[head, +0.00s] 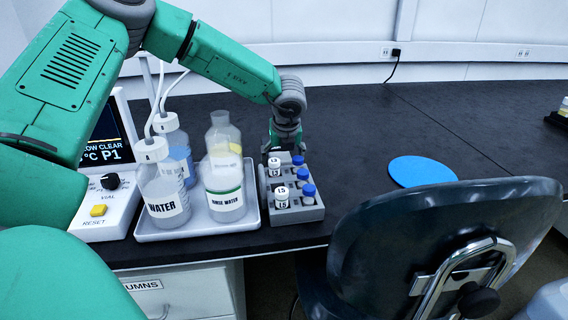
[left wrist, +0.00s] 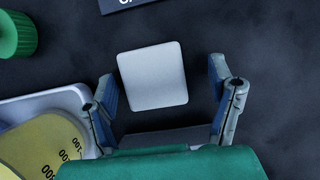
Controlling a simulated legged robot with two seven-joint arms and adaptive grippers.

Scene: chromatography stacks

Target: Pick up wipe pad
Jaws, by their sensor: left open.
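The wipe pad (left wrist: 153,75) is a white square with rounded corners, lying flat on the dark bench in the left wrist view. My left gripper (left wrist: 163,79) is open, with one blue-padded finger at each side of the pad and bench showing between each finger and the pad. In the head view the left gripper (head: 284,138) points down just behind the vial rack. I cannot make out the pad there; the gripper, rack and bottles block that spot. My right gripper is in neither view.
A grey vial rack (head: 310,213) with blue- and white-capped vials stands in front of the gripper. A white tray (head: 190,226) with several bottles is to its left. A blue disc (head: 422,171) lies right on open bench. A dark chair (head: 420,240) stands in front.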

